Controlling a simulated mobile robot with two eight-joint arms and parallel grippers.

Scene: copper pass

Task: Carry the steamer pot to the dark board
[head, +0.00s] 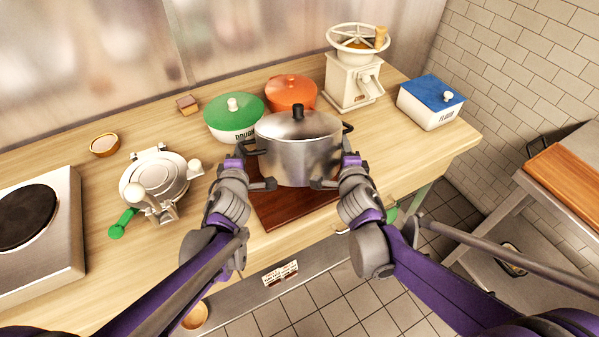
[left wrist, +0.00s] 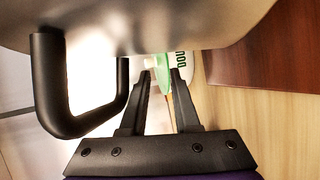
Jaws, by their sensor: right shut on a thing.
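The steamer pot (head: 297,155), a steel pot with a black-knobbed lid and black side handles, is upright over the back part of the dark board (head: 280,212). I cannot tell whether its base touches the board. My right gripper (head: 335,176) is shut at the pot's right side, on the pot; its fingertips are partly hidden. My left gripper (head: 252,174) is at the pot's left side. In the left wrist view its two fingers (left wrist: 162,85) are apart with nothing between them, and a black pot handle (left wrist: 75,100) is beside them. The board shows there too (left wrist: 265,45).
A green-lidded dough pot (head: 232,122) and an orange pot (head: 292,92) stand close behind. A grinder (head: 354,82) and blue-lidded flour box (head: 428,110) are at the right. A waffle iron (head: 155,182) and hotplate (head: 65,245) are at the left.

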